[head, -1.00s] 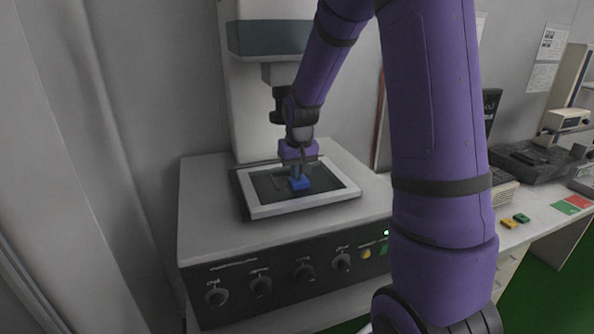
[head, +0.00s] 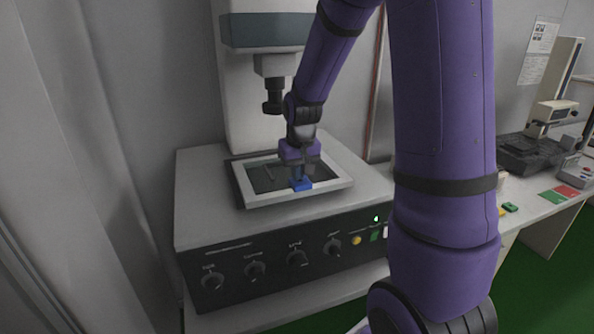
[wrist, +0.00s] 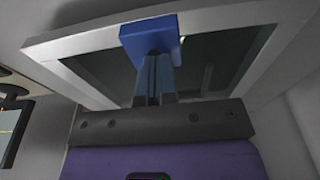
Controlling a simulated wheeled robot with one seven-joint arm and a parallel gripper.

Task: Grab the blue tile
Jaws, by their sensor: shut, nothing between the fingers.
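The blue tile (head: 302,186) is at the front rim of the white-framed stage (head: 245,199), which has a dark glass middle. My gripper (head: 299,178) points down right at the tile, with its fingers together. In the wrist view the closed fingers (wrist: 154,62) reach to the tile (wrist: 150,36), which lies beyond their tips over the stage's pale frame (wrist: 225,20). Nothing shows between the fingers. Whether the tips touch the tile, I cannot tell.
The microscope-like machine's white column (head: 240,95) and dark objective (head: 272,95) stand close behind my gripper. Its front panel (head: 290,262) has several knobs. A side bench at right holds a dark device (head: 535,152) and green and red cards (head: 567,192).

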